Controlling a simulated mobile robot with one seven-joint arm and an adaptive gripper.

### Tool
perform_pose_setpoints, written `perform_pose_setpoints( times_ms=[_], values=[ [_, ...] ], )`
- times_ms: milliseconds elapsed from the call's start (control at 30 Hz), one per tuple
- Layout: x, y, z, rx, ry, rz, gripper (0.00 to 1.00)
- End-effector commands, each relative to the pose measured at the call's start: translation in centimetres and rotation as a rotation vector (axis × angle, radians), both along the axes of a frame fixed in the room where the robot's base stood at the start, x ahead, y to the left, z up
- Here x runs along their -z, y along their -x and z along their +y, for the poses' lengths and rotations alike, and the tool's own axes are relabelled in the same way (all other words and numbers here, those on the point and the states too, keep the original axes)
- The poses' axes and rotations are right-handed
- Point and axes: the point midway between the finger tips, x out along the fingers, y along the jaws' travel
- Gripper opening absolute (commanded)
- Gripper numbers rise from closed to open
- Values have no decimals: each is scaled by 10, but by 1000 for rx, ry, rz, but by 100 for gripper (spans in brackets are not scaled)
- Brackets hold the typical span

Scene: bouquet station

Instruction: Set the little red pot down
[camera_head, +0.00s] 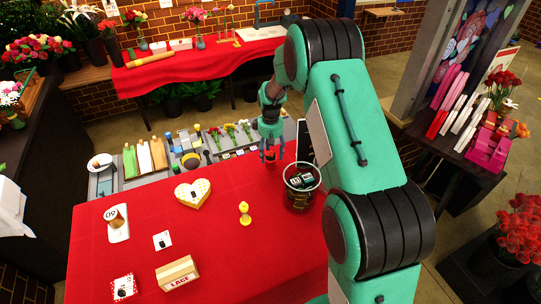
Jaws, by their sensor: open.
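My gripper (270,153) points down over the far right part of the red-covered table, just left of the dark bucket. Its fingers are apart. A small reddish shape (271,158), which looks like the little red pot, shows between and just below the fingertips. It is small and red against the red cloth (150,215). I cannot tell whether the fingers touch it, or whether it rests fully on the cloth. My arm covers the area to the right.
A dark bucket (299,199) with small items inside stands close right of my gripper. A yellow heart-shaped box (193,193), a yellow figure (245,214), a cup on a white tray (117,221) and a LACE box (177,273) stand on the cloth.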

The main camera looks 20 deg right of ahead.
Motion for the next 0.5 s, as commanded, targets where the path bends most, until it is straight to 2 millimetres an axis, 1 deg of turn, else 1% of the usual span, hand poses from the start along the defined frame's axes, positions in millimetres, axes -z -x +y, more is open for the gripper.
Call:
perform_pose_setpoints(
  times_ms=[500],
  values=[
    [-82,-1,0,0,1,-4,61]
  ],
)
